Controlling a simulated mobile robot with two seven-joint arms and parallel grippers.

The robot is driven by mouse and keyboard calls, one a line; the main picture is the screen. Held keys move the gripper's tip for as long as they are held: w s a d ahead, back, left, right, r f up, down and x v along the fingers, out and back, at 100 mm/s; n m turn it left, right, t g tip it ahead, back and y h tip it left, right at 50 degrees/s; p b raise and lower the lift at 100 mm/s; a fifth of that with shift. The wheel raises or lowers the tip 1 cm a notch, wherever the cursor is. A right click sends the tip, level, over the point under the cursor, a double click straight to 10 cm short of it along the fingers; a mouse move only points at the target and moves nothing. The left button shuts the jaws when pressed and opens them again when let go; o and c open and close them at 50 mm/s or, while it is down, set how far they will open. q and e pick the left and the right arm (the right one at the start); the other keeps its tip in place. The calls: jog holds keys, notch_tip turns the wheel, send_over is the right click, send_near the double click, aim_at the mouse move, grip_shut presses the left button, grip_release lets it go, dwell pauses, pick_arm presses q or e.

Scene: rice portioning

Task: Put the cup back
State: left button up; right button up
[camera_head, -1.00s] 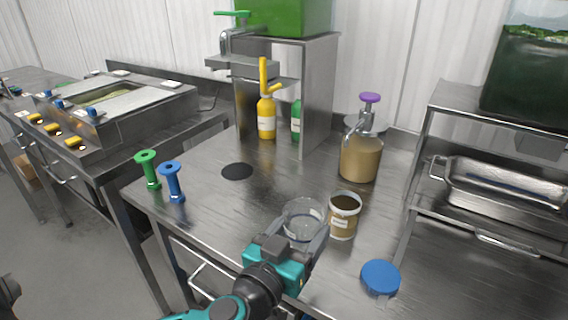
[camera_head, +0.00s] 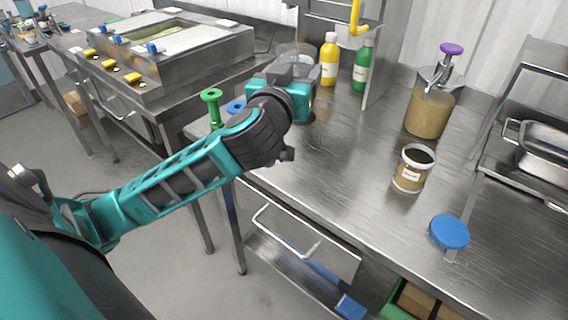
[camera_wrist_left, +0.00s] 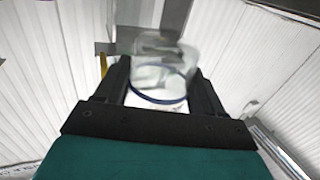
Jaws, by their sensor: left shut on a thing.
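A clear cup (camera_head: 295,54) is held by my left gripper (camera_head: 292,72) over the back left part of the steel counter, left of the yellow bottle. In the left wrist view the clear cup (camera_wrist_left: 163,62) sits between the two dark fingers of my left gripper (camera_wrist_left: 162,88), with a dark blue rim ring facing me. The gripper is shut on it. The black round spot seen earlier on the counter is hidden behind my arm and gripper. My right gripper is not in view.
A yellow bottle (camera_head: 328,60) and a green bottle (camera_head: 362,64) stand beside the gripper. A pump jar (camera_head: 428,112), a brown-filled container (camera_head: 412,168) and a blue lid (camera_head: 449,232) are on the right. Green (camera_head: 211,104) and blue (camera_head: 236,106) handled tools stand at the left edge. The middle counter is clear.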

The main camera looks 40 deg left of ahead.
pick_arm(q)
jog(key=b, duration=0.1)
send_over(292, 171)
notch_tip(292, 171, down, 13)
notch_tip(292, 171, down, 6)
jog(key=b, duration=0.3)
jog(key=shift+f, duration=0.25)
jog(key=shift+f, duration=0.15)
jog(key=o, duration=1.1)
